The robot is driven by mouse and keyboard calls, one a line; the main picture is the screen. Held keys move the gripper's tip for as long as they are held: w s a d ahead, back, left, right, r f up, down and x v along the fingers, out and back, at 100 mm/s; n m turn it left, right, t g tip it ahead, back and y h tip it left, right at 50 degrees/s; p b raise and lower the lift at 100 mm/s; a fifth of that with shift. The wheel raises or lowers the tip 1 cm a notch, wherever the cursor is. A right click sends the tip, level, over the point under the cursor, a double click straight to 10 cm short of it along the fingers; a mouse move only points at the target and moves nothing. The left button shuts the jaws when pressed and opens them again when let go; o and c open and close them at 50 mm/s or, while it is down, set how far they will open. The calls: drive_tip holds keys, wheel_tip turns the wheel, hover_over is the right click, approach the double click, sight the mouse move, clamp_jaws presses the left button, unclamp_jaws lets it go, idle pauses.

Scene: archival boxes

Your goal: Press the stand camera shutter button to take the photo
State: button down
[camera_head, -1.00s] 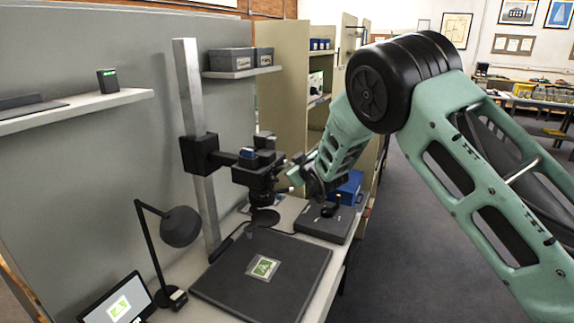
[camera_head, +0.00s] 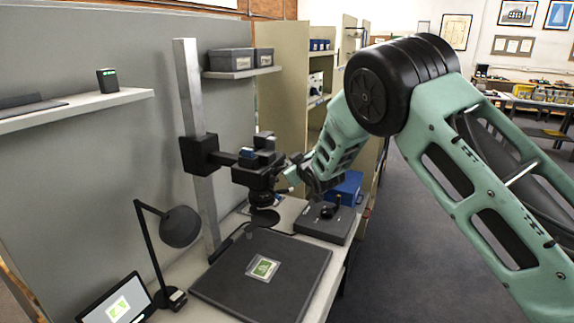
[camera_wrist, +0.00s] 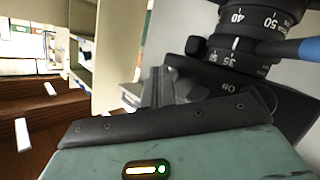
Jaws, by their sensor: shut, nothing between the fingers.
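The stand camera (camera_head: 256,174) is a black body held on an arm from the upright metal column (camera_head: 194,140), above the dark copy board (camera_head: 225,285). My gripper (camera_head: 287,177) is at the camera's right side, small and partly hidden by my own arm. In the wrist view the shut, empty fingers (camera_wrist: 158,82) point at the camera body (camera_wrist: 285,95), close to its dials (camera_wrist: 238,45) marked with numbers. I cannot pick out the shutter button, nor tell whether the fingertips touch the camera.
A small green-and-white picture (camera_head: 263,268) lies on the board. A desk lamp (camera_head: 180,227) and a tablet (camera_head: 117,303) stand at the left. A dark flat box (camera_head: 322,224) and a blue box (camera_head: 346,188) lie behind the board. Floor is clear at right.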

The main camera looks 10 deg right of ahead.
drive_tip(key=shift+s+d, duration=0.5)
drive_tip(key=shift+d, duration=0.1)
drive_tip(key=shift+s+d+b, duration=0.35)
drive_tip(key=shift+s+d, duration=0.4)
drive_tip(key=shift+d, duration=0.3)
drive_tip(key=shift+s+d+b, duration=0.35)
drive_tip(key=shift+s+d, duration=0.4)
drive_tip(key=shift+d, duration=0.3)
drive_tip(key=s+a+r+m+g, duration=0.1)
drive_tip(key=s+a+g, duration=0.4)
drive_tip(key=s, duration=0.9)
drive_tip(key=s+a+g, duration=0.4)
drive_tip(key=s+a, duration=0.2)
drive_tip(key=s, duration=0.7)
drive_tip(key=s+d+g+h, duration=0.1)
drive_tip(key=s+d+g, duration=0.1)
drive_tip(key=s, duration=1)
drive_tip(key=s+d+n+g+h, duration=0.1)
drive_tip(key=s+g, duration=0.2)
drive_tip(key=s, duration=0.9)
drive_tip(key=shift+s+d+r, duration=0.35)
